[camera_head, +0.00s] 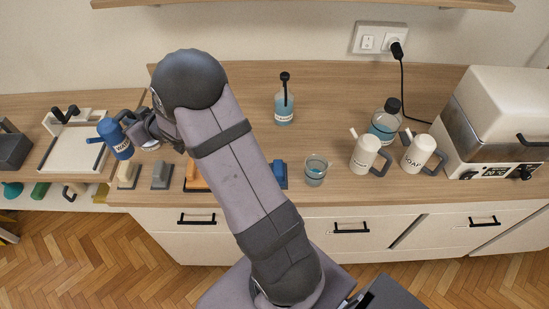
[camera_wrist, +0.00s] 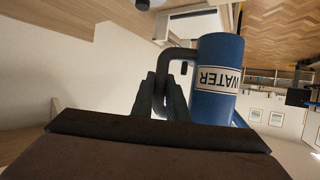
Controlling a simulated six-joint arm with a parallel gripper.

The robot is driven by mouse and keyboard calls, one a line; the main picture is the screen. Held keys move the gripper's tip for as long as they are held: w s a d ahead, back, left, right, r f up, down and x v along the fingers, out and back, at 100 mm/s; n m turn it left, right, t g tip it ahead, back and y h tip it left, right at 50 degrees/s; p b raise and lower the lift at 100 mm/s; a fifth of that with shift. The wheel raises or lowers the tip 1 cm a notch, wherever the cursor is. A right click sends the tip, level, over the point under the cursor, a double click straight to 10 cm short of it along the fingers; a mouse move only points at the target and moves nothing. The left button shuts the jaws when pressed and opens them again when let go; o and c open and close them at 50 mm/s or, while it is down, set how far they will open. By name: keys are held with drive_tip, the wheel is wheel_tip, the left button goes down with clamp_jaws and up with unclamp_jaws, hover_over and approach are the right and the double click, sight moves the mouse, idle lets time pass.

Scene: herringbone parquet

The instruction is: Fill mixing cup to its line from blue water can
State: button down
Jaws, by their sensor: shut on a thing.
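The blue water can (camera_head: 115,140), labelled WATER, is at the left of the head view, near the white tray. My gripper (camera_head: 142,125) is shut on its dark handle. In the wrist view the can (camera_wrist: 219,75) stands beside my fingers (camera_wrist: 165,95), which close around the handle (camera_wrist: 165,62). I cannot tell whether the can is clear of the surface. A clear cup (camera_head: 316,170), likely the mixing cup, stands on the counter right of my arm. It looks bluish inside; its line and exact level are too small to read.
Two white cans (camera_head: 365,153) (camera_head: 419,152), one reading SOAP, stand right of the cup. A blue-liquid flask (camera_head: 384,122) and bottle (camera_head: 284,108) stand behind. A white machine (camera_head: 494,120) fills the right end. Several small coloured blocks (camera_head: 161,176) line the front edge.

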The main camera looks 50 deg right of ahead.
drive_tip(key=s+d+r+n+g+y+p, duration=0.1)
drive_tip(key=s+d+n+y, duration=0.15)
drive_tip(key=s+d, duration=0.8)
drive_tip(key=s+d+r+n+g+y+p, duration=0.1)
drive_tip(key=s+d+n+y, duration=0.35)
drive_tip(key=d, duration=1.05)
drive_tip(key=s+d+f+m+h+p, duration=0.1)
drive_tip(key=s+d+f+m+h, duration=0.1)
drive_tip(key=s+d, duration=0.8)
drive_tip(key=s+d+f+m+t+h+p, duration=0.1)
drive_tip(key=s+d+f+m+h, duration=0.1)
drive_tip(key=s+d, duration=0.7)
drive_tip(key=shift+s+d+f+m+t+h, duration=0.35)
drive_tip(key=shift+s+m+h, duration=0.4)
drive_tip(key=shift+s, duration=0.4)
drive_tip(key=shift+f, duration=0.2)
